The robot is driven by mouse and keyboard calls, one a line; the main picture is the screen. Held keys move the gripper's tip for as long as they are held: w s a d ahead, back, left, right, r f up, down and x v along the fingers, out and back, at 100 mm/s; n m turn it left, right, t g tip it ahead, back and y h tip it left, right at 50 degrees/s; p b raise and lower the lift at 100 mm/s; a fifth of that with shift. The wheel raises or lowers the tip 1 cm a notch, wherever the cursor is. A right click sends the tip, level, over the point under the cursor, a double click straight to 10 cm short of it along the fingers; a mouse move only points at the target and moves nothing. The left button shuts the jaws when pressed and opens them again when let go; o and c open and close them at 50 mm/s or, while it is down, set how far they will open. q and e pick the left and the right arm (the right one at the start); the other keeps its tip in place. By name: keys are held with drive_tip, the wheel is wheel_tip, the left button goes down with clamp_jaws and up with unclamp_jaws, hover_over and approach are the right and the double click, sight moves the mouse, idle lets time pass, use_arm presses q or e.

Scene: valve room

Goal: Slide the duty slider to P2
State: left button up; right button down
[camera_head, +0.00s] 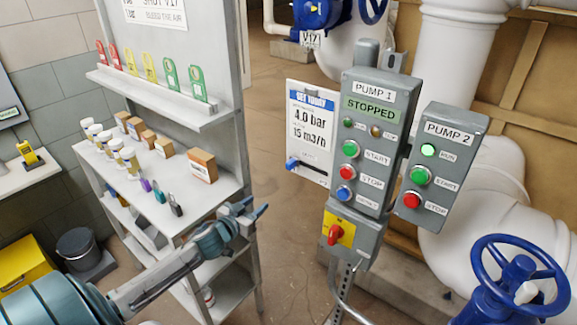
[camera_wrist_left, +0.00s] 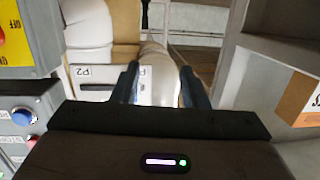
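The duty slider is a dark slot low on the white set-point board (camera_head: 312,120), with a blue knob (camera_head: 292,163) at the slot's left end in the head view. In the left wrist view, which is turned over, the board's lower strip (camera_wrist_left: 95,85) shows a P2 label (camera_wrist_left: 82,72) and part of a P1 label (camera_wrist_left: 142,71) by a finger. My left gripper (camera_head: 252,208) is open and empty, left of and below the knob, apart from it. Its two fingers (camera_wrist_left: 161,88) stand apart in the wrist view; one partly hides the board's P1 end. My right gripper is out of view.
The pump 1 panel (camera_head: 364,140) and pump 2 panel (camera_head: 441,165) stand right of the board. A red-handled switch on a yellow plate (camera_head: 339,230) is below. A shelf (camera_head: 190,195) with boxes and padlocks stands left, close to my arm.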

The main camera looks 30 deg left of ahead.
use_arm(q)
drive_tip(key=t+h, duration=0.2)
approach(288, 166)
drive_tip(key=shift+m, duration=0.4)
drive_tip(key=w+b, duration=0.1)
drive_tip(key=w, duration=0.3)
drive_tip(key=w+b, duration=0.1)
drive_tip(key=w, duration=0.3)
drive_tip(key=shift+w+d+r, duration=0.1)
drive_tip(key=shift+w+d, duration=0.05)
drive_tip(key=shift+d, duration=0.1)
drive_tip(key=shift+w, duration=0.65)
drive_tip(key=shift+d, duration=0.1)
clamp_jaws()
